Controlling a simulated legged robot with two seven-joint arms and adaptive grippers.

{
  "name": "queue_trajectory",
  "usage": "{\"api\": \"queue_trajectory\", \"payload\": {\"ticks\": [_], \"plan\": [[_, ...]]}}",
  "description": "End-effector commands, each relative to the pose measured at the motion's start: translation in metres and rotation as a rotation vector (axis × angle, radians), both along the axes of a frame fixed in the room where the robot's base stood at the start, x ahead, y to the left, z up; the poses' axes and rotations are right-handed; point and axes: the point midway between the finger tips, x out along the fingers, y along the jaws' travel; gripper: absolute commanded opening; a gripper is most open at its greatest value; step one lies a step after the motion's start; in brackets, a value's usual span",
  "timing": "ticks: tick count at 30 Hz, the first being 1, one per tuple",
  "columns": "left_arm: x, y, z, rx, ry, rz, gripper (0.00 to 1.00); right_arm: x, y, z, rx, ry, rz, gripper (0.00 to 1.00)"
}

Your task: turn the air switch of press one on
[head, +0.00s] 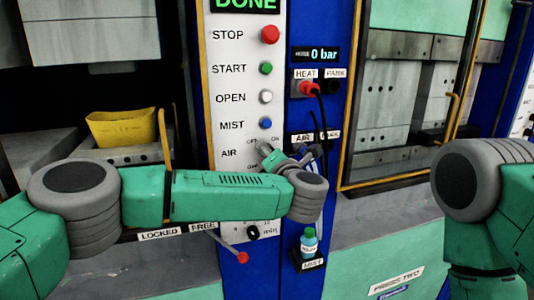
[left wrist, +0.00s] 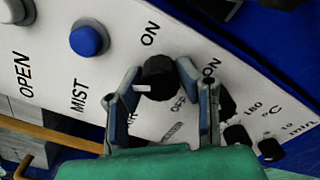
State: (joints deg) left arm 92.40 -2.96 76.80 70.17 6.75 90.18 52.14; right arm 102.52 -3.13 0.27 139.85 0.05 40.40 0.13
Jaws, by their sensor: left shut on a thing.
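The air switch is a black round knob (left wrist: 158,76) with a white pointer mark, on the white control panel (head: 225,110). In the left wrist view the mark points left, and an ON label stands above the knob. My left gripper (left wrist: 163,88) is shut on the knob, one finger on each side; it hides the lower labels. In the head view my left gripper (head: 266,152) reaches the panel beside the AIR label and covers the switch, with OFF and ON partly showing above. My right arm shows at the right, its gripper out of view.
Above the switch are the blue MIST button (head: 265,123) and the red STOP button (head: 269,34). Hoses and a red HEAT plug (head: 309,88) are on the blue post to the right. A red-tipped lever (head: 242,257) and a small bottle (head: 309,241) are below.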

Motion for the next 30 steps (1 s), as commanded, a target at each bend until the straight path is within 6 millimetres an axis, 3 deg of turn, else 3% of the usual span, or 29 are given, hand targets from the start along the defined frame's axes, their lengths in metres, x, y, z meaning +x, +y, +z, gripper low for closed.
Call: {"api": "queue_trajectory", "payload": {"ticks": [30], "plan": [[-0.001,-0.005,-0.002,0.804,0.258,-0.011,0.0,0.0,0.0,0.018,0.0,0.0,0.0,0.0]]}}
